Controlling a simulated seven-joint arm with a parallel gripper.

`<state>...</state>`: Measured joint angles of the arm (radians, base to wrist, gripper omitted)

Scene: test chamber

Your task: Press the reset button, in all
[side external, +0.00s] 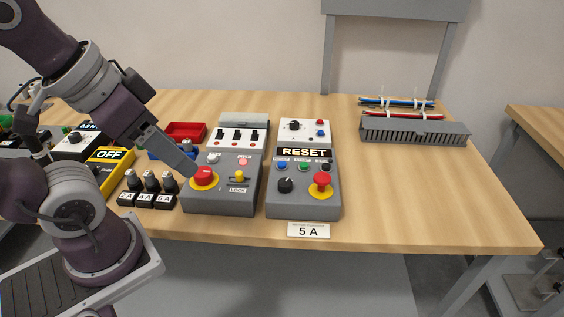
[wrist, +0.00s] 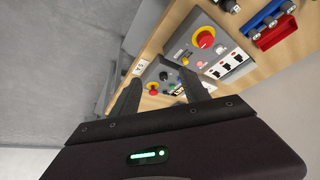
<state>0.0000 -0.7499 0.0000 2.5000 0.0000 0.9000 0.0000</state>
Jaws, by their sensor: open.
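The grey control box with the RESET label (side external: 304,152) stands mid-table. It has small blue (side external: 282,165), green (side external: 303,167) and black (side external: 326,167) buttons in a row, with captions too small to read. Below them are a black knob (side external: 286,185) and a red mushroom button (side external: 321,181) on a yellow ring. My gripper (side external: 190,166) points down toward the neighbouring box on the left, its tips close to that box's red mushroom button (side external: 204,175); contact cannot be told. In the wrist view my fingers (wrist: 157,95) are apart and empty, with the RESET box partly between and behind them.
The left box also carries a yellow-handled lock switch (side external: 238,177) and a breaker panel (side external: 237,138). Several labelled plugs (side external: 149,190), a red bin (side external: 185,132) and a yellow OFF box (side external: 110,158) stand left. A 5 A card (side external: 308,230) is in front. The right tabletop is clear before the cable duct (side external: 415,130).

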